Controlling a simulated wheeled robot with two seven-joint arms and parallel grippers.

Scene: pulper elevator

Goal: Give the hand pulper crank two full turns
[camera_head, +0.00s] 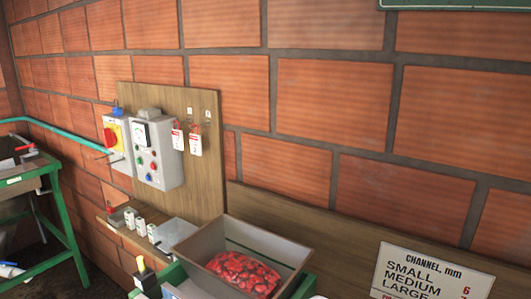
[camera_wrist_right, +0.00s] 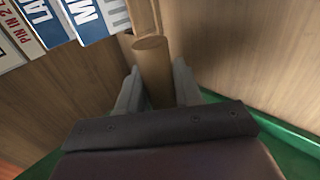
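The pulper's grey hopper (camera_head: 277,241) stands at the bottom middle of the head view with red coffee cherries (camera_head: 243,272) in it. Part of its green frame (camera_head: 171,279) shows below. The crank arm is not visible in the head view. In the right wrist view a round wooden handle (camera_wrist_right: 152,65), which looks like the crank grip, lies between the two fingers of my right gripper (camera_wrist_right: 158,92). The fingers flank it closely and appear shut on it; the exact contact is partly hidden by the gripper body. My left gripper is in neither view.
A brick wall runs behind. A control box (camera_head: 157,155) and tags hang on a wooden board (camera_head: 204,185). A white channel-size sign (camera_head: 432,273) is at lower right. A green stand (camera_head: 62,215) is at left. Lettered cards (camera_wrist_right: 85,18) show in the wrist view.

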